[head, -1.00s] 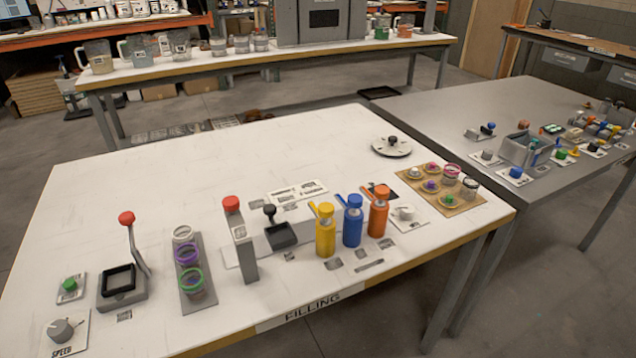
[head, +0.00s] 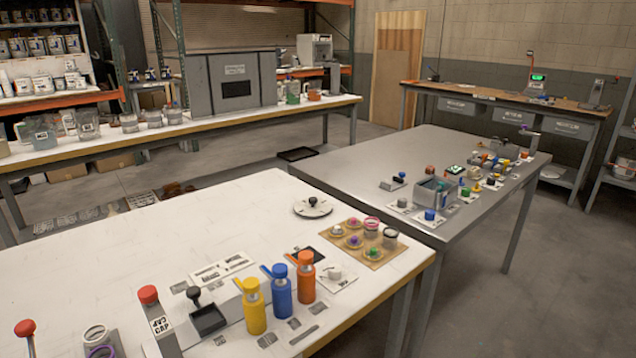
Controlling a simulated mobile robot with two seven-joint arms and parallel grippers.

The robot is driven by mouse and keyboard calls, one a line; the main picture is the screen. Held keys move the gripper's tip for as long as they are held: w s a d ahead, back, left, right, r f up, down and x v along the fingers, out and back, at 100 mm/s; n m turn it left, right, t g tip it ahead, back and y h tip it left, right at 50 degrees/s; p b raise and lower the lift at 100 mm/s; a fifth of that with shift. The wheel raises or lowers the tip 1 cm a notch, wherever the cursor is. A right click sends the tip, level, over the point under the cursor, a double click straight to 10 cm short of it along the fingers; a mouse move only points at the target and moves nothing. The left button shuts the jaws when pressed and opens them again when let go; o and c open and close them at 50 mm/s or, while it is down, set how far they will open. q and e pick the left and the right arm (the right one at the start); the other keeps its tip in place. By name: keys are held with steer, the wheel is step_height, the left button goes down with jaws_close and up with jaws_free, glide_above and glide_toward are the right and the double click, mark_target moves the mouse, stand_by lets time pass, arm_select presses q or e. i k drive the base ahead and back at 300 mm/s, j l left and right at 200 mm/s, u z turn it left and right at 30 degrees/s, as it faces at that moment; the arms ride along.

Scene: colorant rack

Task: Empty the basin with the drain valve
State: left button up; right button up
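A grey open-topped basin (head: 432,198) stands on the grey table (head: 372,165) in the middle right of the head view. A blue knob (head: 429,216) on a white plate sits at its front, and a small dark-blue-topped part (head: 402,203) on a white plate is to its left. A green knob (head: 465,191) on a white plate is to its right. I cannot tell which of these is the drain valve, nor what the basin holds. Neither of my grippers shows in the view.
A white filling table (head: 130,240) fills the lower left, with yellow (head: 253,306), blue (head: 281,292) and orange bottles (head: 306,278) near its front edge. Several small coloured parts crowd the grey table's right side. Open grey floor (head: 540,280) lies at the lower right.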

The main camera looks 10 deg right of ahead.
mark_target(403, 201)
steer(key=l+u, duration=0.2)
steer(key=u, duration=0.15)
steer(key=i+l+u, duration=0.1)
steer(key=l+u, duration=0.4)
steer(key=u, duration=0.2)
steer(key=l+u, duration=0.15)
steer(key=l, duration=0.3)
steer(key=k+l+u, duration=0.15)
steer(key=l, duration=0.3)
steer(key=k+l, duration=0.1)
steer(key=l, duration=0.45)
steer(key=l+u, duration=0.1)
steer(key=l, duration=0.45)
steer(key=k+l, duration=0.15)
steer(key=l, duration=0.35)
steer(key=k+l, duration=0.1)
steer(key=l, duration=0.45)
steer(key=i, duration=0.3)
steer(key=u, duration=0.05)
